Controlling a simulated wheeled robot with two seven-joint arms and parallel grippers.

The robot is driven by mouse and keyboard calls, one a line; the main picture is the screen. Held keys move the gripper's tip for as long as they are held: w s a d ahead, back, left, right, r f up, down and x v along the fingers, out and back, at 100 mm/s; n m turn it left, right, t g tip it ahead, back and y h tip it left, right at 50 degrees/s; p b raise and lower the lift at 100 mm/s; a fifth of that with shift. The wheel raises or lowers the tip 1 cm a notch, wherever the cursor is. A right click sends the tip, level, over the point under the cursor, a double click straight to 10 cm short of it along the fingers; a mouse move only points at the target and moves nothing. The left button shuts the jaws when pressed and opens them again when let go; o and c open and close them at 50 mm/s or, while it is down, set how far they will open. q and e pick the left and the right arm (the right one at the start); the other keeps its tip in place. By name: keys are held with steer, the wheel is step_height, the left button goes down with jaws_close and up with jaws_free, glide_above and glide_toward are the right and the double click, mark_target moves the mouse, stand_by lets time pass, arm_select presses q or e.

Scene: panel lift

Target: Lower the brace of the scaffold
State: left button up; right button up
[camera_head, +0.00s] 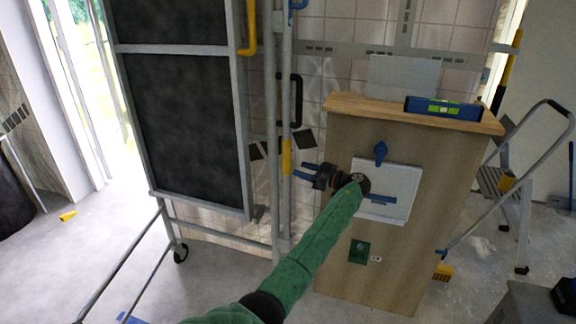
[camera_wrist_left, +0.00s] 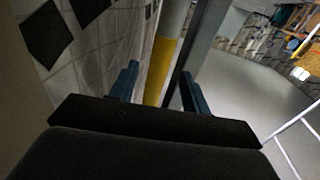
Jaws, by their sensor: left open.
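The scaffold (camera_head: 243,120) is a grey metal frame with dark panels and castors, standing left of centre. A thin upright grey bar with a yellow sleeve (camera_head: 287,157) stands at its right side; it looks like the brace. My left gripper (camera_head: 308,174) is open, its blue fingers pointing left toward that bar, just right of the yellow sleeve. In the left wrist view the yellow sleeve (camera_wrist_left: 160,72) shows beyond and between the two fingertips (camera_wrist_left: 158,88), with a grey post beside it. I cannot tell whether a finger touches it. My right gripper is not in view.
A wooden cabinet (camera_head: 345,255) with a blue level (camera_head: 444,108) on top stands close to my left arm, right of the scaffold. A stepladder (camera_head: 510,185) stands at the right. A tiled wall lies behind. The floor at the left front is mostly clear.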

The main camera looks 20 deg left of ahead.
mark_target(287, 165)
arm_select(q)
steer(key=shift+p+x, duration=0.65)
steer(key=shift+x, duration=2.9)
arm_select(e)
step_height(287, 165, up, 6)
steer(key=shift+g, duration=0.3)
arm_select(q)
steer(key=shift+s, duration=0.1)
steer(key=shift+c, duration=0.5)
jaws_close()
